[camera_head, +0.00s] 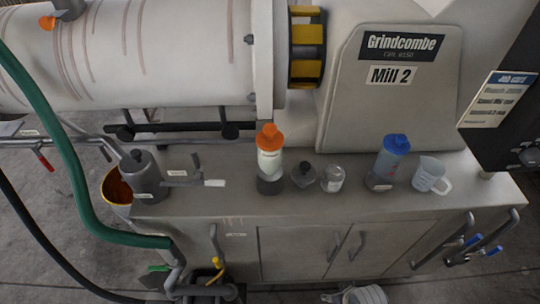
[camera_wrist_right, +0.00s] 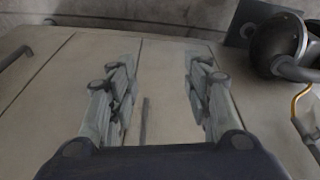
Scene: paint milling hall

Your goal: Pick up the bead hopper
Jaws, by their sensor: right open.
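Several vessels stand on the cabinet top (camera_head: 240,206) in the head view, and their labels are too small to read. I cannot tell for certain which is the bead hopper. A grey canister (camera_head: 143,178) stands at the left end, with a grey handled part beside it. An orange-capped bottle (camera_head: 270,163), a small dark-topped vessel (camera_head: 304,176) and a clear jar (camera_head: 333,178) stand near the middle. My right gripper (camera_wrist_right: 158,78) is open and empty in the right wrist view, in front of pale panels. Neither gripper shows in the head view.
A blue-capped bottle (camera_head: 387,162) and a white jug (camera_head: 431,176) stand at the right. The mill housing (camera_head: 385,95) rises behind. A green hose (camera_head: 62,150) crosses the left side. A dark round fitting (camera_wrist_right: 280,42) is at upper right in the wrist view.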

